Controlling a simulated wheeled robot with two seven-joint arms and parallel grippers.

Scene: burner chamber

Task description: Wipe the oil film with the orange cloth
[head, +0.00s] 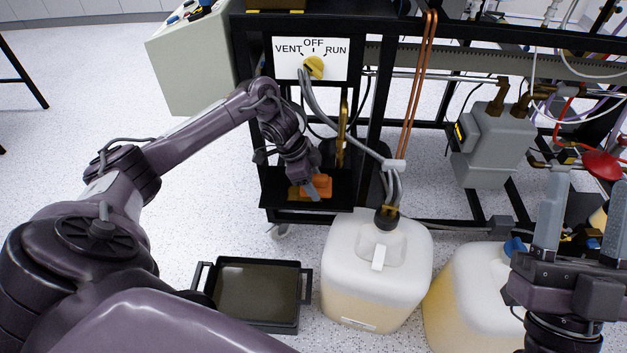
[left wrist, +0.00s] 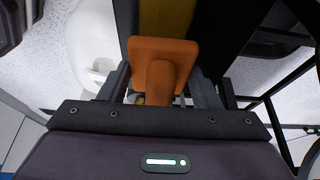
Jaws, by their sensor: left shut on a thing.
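The orange cloth (head: 319,186) is at the low black shelf (head: 332,202) under the VENT/OFF/RUN panel. My left gripper (head: 311,188) is shut on it. In the left wrist view the orange cloth (left wrist: 164,58) lies between the fingers. A yellow-amber patch (head: 293,191) shows beside the cloth on the shelf, and a yellow-brown area (left wrist: 165,14) shows beyond it in the wrist view. I cannot tell for certain that this is the oil film. My right gripper (head: 580,208) is at the lower right, its fingers apart and empty, away from the cloth.
A black tray (head: 304,315) with two handles stands on the floor. White jugs (head: 345,258) of yellowish liquid stand beside it. Grey hoses (head: 355,143) run down to one jug. The black frame (head: 376,90) surrounds the shelf. Open floor (head: 70,180) lies to the left.

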